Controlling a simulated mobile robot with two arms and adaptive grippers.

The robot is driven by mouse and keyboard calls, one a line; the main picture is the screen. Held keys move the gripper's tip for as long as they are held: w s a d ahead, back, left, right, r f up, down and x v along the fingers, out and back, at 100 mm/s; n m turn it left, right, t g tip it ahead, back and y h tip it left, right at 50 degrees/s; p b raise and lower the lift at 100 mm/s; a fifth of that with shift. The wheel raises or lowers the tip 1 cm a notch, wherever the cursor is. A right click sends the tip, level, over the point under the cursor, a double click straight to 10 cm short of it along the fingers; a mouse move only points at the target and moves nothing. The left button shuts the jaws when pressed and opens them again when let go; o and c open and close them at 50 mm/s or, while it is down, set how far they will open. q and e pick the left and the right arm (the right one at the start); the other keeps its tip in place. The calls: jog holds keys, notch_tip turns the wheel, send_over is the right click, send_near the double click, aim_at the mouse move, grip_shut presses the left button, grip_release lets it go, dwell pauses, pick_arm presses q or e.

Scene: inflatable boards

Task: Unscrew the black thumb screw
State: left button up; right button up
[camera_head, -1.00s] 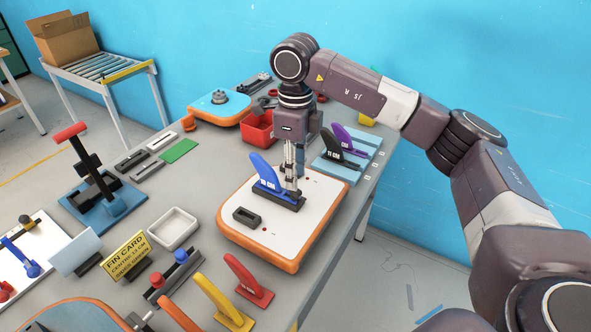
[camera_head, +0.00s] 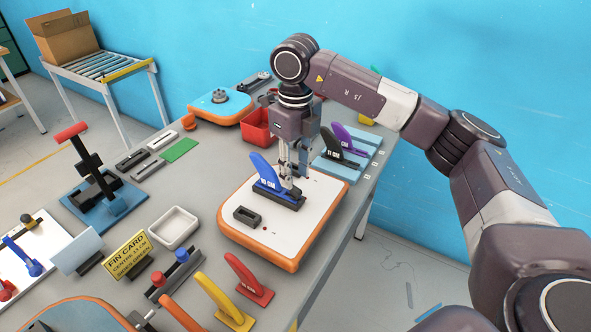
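A white board with an orange edge (camera_head: 312,205) lies on the table. A blue fin (camera_head: 263,168) stands upright in a black fin box (camera_head: 283,200) on it. My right gripper (camera_head: 288,181) points down at the right end of that fin box, right beside the blue fin. Its fingertips are close together there. The black thumb screw cannot be made out; it is small or hidden at the fingertips. Whether the fingers are shut on it I cannot tell. My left gripper is not in view.
A second black fin box (camera_head: 247,216) sits on the board's front left. A red bin (camera_head: 256,127) stands behind, and a light-blue rack (camera_head: 330,170) with black and purple fins is to the right. A white tray (camera_head: 174,228), red fin (camera_head: 248,279) and yellow fin (camera_head: 222,303) are in front.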

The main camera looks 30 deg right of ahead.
aim_at(296, 188)
jog(key=shift+f+b, duration=1.6)
jog(key=shift+f, duration=0.85)
grip_shut()
